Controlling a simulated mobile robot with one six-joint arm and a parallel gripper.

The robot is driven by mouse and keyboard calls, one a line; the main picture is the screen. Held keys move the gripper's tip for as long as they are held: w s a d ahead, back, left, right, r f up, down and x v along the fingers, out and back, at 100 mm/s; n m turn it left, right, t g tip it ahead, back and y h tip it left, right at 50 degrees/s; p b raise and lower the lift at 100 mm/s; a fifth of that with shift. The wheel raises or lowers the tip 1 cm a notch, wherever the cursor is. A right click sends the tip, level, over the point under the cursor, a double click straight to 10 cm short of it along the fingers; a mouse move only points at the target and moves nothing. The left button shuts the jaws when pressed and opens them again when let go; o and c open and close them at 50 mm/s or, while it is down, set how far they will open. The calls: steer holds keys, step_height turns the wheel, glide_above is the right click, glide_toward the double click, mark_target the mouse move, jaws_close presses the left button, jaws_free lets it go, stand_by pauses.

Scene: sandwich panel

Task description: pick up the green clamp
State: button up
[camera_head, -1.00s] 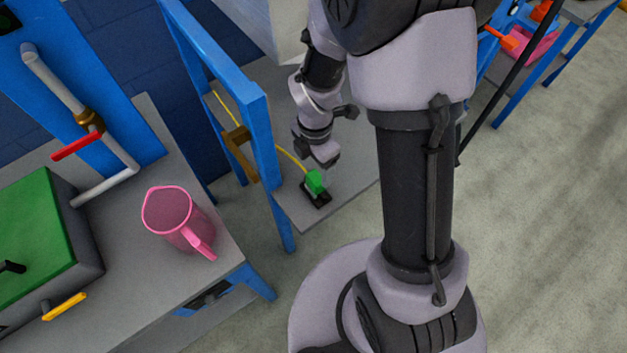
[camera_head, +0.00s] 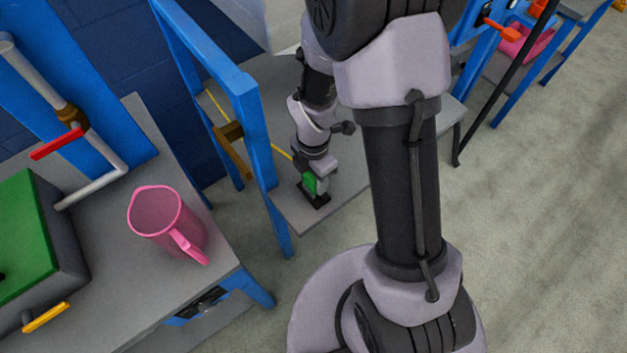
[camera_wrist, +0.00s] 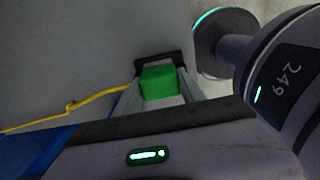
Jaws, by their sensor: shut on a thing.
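The green clamp (camera_head: 310,183) stands on a small black base (camera_head: 315,198) on a grey shelf, near its front edge. My gripper (camera_head: 316,176) has come down over the clamp from above and is shut on it. In the wrist view the green clamp (camera_wrist: 159,83) sits between my two fingers (camera_wrist: 158,95), with the black base (camera_wrist: 160,60) behind it. The clamp still appears to be at its base; I see no clear gap between them. The fingers hide part of its sides.
A yellow cable (camera_wrist: 70,106) runs towards the clamp. A blue post frame (camera_head: 255,140) stands just left of my gripper. A pink jug (camera_head: 168,222) stands on the grey bench at left, beside a green-topped box (camera_head: 22,235). Open floor lies at right.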

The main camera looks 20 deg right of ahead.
jaws_close()
steer(key=shift+r+p, duration=0.4)
steer(key=shift+r, duration=0.15)
step_height(320, 180, up, 3)
steer(key=shift+f+p, duration=0.1)
steer(key=shift+p, duration=0.85)
steer(key=s+d+r+p, duration=0.1)
steer(key=s+d+p, duration=0.8)
steer(key=s+p, duration=0.4)
steer(key=shift+d+p, duration=0.25)
steer(key=shift+p, duration=0.05)
